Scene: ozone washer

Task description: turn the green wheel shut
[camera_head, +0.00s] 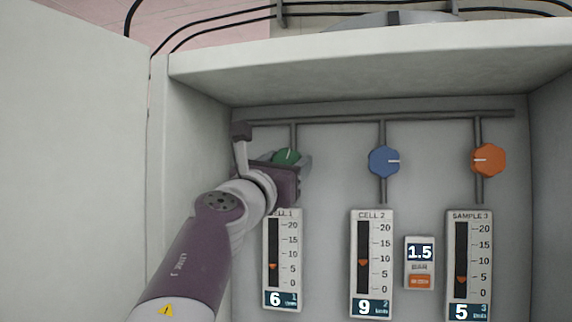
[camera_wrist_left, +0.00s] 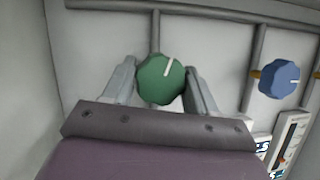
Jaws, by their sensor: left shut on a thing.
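The green wheel (camera_head: 287,156) sits on the leftmost vertical pipe, above the CELL 1 gauge (camera_head: 282,260). In the left wrist view the green wheel (camera_wrist_left: 161,80) shows a white mark pointing up and slightly right. My left gripper (camera_head: 297,163) is at the wheel and partly hides it in the head view. In the left wrist view its two fingers (camera_wrist_left: 160,88) stand on either side of the wheel, shut on it. The CELL 1 display reads 6, with its orange pointer a little above 5. My right gripper is not in view.
A blue wheel (camera_head: 384,161) and an orange wheel (camera_head: 488,160) sit on pipes to the right. Below them are the CELL 2 gauge reading 9 and the SAMPLE gauge reading 5. A small meter (camera_head: 420,262) reads 1.5. The cabinet's left wall (camera_head: 196,140) stands close to my left arm.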

